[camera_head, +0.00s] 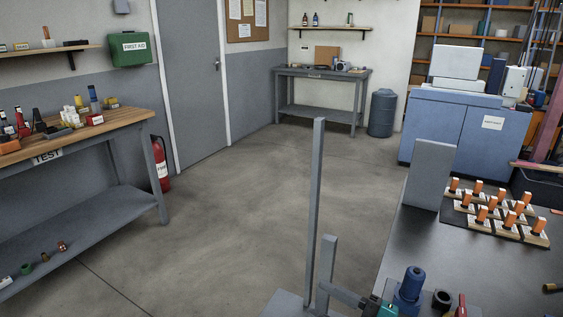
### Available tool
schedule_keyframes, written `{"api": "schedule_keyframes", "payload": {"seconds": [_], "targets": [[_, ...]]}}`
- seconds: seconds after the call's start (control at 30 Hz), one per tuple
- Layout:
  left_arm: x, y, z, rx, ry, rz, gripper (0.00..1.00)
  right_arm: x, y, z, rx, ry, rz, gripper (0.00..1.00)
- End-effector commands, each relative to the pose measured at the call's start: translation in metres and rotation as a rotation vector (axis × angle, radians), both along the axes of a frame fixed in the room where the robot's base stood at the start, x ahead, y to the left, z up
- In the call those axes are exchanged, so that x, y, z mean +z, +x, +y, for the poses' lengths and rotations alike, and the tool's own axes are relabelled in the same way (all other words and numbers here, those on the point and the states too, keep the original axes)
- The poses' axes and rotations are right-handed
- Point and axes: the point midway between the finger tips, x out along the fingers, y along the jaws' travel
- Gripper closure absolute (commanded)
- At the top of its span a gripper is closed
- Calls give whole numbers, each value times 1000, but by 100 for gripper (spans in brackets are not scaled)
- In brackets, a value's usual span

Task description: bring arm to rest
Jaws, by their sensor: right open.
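The task names no object apart from my arm. My right gripper (380,307) shows only in part at the bottom edge, right of centre, close to the workbench's near left edge. It is open, and I see nothing held in it. Most of it and the arm behind it are cut off by the frame. My left gripper and left arm are not in view.
A tall grey post (318,215) rises close by. A dark workbench (415,245) on the right bears a blue capped part (410,285), an upright grey panel (430,175) and several orange-handled pieces (482,213). A wooden-topped test bench (130,119) stands left. The middle floor is clear.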

Motion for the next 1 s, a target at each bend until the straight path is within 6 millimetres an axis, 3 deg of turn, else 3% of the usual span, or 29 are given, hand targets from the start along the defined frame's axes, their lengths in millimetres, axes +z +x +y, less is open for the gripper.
{"api": "schedule_keyframes", "payload": {"seconds": [0.13, 0.23, 0.4, 0.5, 0.67, 1.0], "targets": [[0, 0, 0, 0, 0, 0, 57, -30, -5, -29, -334, 225, 252, 53], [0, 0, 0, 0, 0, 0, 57, -69, -22, -55, -549, 320, 468, 53], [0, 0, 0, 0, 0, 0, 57, -137, -75, -85, -814, 396, 831, 53], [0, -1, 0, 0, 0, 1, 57, -162, -103, -92, -891, 411, 976, 53], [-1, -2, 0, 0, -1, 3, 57, -177, -124, -94, -936, 419, 1079, 53], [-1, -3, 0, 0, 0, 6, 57, -178, -125, -94, -938, 418, 1087, 53]]}}
